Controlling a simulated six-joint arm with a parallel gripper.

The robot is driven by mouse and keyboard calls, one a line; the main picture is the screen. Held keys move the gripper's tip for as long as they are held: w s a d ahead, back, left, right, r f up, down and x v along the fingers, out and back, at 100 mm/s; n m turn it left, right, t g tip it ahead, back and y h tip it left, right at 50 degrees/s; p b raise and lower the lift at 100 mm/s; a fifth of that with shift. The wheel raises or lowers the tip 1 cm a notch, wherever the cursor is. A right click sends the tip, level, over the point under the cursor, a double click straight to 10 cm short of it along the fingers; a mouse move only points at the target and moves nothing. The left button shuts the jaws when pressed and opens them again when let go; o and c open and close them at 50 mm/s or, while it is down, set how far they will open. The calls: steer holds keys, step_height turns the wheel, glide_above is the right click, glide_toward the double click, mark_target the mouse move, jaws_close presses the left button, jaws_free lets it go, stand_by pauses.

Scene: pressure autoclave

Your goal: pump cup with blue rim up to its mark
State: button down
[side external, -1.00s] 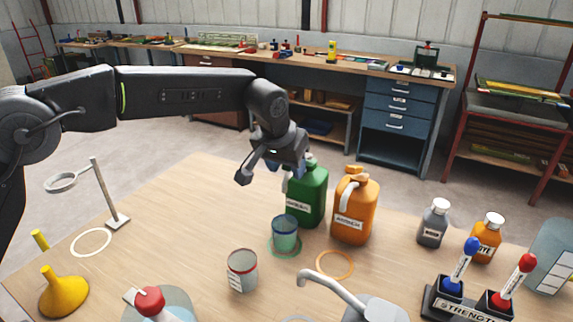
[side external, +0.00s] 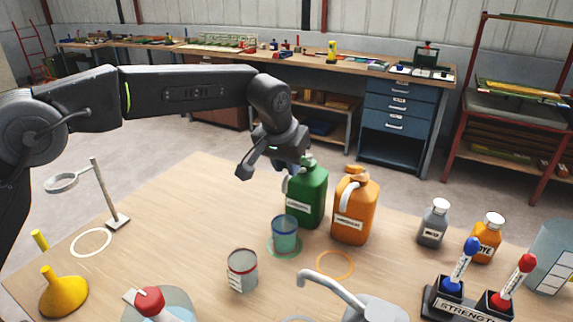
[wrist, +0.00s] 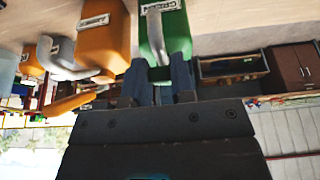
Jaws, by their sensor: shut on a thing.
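The cup with the blue rim (side external: 285,236) stands upright on a green ring marking, in front of the green jug (side external: 312,205). Its body looks teal and see-through; its mark and fill level are too small to read. My gripper (side external: 288,172) is at the top of the green jug, above and behind the cup. In the wrist view my two blue fingers (wrist: 163,80) are shut on the top of the green jug (wrist: 178,32), which looks like its pump head. The fingers and wrist hide most of that part.
An orange jug (side external: 354,215) stands close to the right of the green one, with an orange ring (side external: 335,277) before it. A red-rimmed cup (side external: 242,272) is nearer the front. A yellow funnel (side external: 62,295), ring stand (side external: 117,220) and small bottles (side external: 433,225) stand around.

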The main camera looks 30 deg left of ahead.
steer(key=shift+w+r+g, duration=0.3)
steer(key=shift+r+g, duration=0.2)
steer(key=shift+w+r+g, duration=0.25)
steer(key=shift+r+g, duration=0.25)
steer(key=c, duration=1)
jaws_free()
steer(key=shift+o, duration=0.2)
steer(key=shift+s+r, duration=0.2)
steer(key=shift+r, duration=1.05)
steer(key=shift+s+r, duration=0.25)
steer(key=shift+r, duration=0.95)
steer(key=shift+s+r, duration=0.2)
steer(key=shift+r, duration=1.05)
